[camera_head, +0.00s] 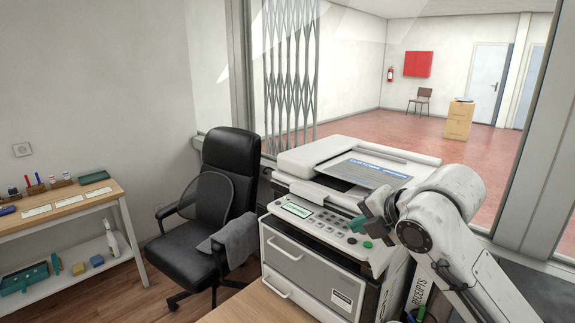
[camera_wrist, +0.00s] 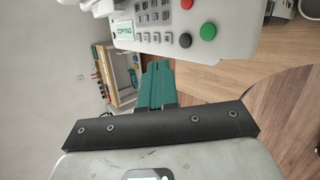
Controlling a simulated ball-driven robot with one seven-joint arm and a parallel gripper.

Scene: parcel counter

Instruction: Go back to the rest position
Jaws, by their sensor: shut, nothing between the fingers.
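My gripper (camera_head: 356,224) has green fingers and is in front of the copier's control panel in the head view. In the wrist view my gripper (camera_wrist: 157,70) shows its two green fingers close together, with nothing between them. The white copier (camera_head: 305,265) stands below and behind it. Its panel has a lit green screen (camera_head: 297,210), which reads "COPYING" in the wrist view (camera_wrist: 125,31).
A sheet with a blue heading (camera_head: 368,170) lies on top of the copier. A black office chair (camera_head: 215,195) stands left of it. A wooden shelf table (camera_head: 70,205) with small items is at the far left. A window frame (camera_head: 540,130) rises at the right.

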